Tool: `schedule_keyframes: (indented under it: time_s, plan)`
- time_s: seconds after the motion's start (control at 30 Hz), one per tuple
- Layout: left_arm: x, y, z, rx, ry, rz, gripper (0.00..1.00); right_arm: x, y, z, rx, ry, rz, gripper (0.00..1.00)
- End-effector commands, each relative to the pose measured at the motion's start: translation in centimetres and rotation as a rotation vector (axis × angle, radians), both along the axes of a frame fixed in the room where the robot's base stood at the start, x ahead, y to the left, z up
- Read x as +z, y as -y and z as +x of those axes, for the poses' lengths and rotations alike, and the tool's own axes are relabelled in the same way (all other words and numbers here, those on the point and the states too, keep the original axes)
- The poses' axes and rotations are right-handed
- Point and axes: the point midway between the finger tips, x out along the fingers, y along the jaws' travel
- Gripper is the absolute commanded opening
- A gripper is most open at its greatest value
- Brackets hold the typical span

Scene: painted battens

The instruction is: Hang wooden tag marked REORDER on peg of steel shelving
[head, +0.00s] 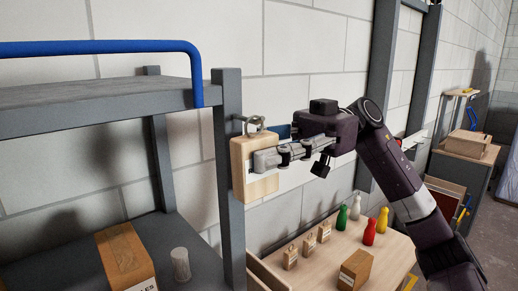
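A pale wooden tag (240,152) with a metal ring (255,124) at its top is upright beside the front post (230,200) of the grey steel shelving. My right gripper (266,160) reaches in from the right and is shut on the tag, its fingers against the tag's right part. The ring is at the post's upper part, where the peg would be; I cannot tell whether it is around a peg. No REORDER lettering is readable on the tag. My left gripper is not in view.
A blue rail (110,46) runs along the upper shelf. A cardboard box (122,258) and a grey cylinder (180,263) stand on the lower shelf. The wooden table (327,258) below my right arm holds several small tags, coloured bottles and a box (355,270).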

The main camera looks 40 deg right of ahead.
Motion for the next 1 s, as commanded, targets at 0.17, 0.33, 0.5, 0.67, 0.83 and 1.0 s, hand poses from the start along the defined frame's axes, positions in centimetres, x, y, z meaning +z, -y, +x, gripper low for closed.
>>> schedule_keyframes:
  time_s: [0.17,0.33,0.5,0.67,0.83,1.0]
  plan:
    - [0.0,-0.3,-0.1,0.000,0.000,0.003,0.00,0.0,0.1,0.2,-0.004,-0.002,0.000,0.40]
    - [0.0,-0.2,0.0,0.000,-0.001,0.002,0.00,0.0,1.9,0.3,-0.006,-0.004,0.000,0.40]
    - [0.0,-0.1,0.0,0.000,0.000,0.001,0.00,0.1,5.5,0.5,-0.007,-0.002,0.001,0.40]
    - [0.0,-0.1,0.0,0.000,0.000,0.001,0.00,0.1,8.7,0.7,-0.005,0.001,0.002,0.40]
    - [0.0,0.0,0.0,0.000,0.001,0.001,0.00,0.1,10.8,0.8,-0.001,0.002,0.001,0.40]
    - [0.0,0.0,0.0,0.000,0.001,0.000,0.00,0.1,11.8,0.8,0.000,0.002,0.000,0.40]
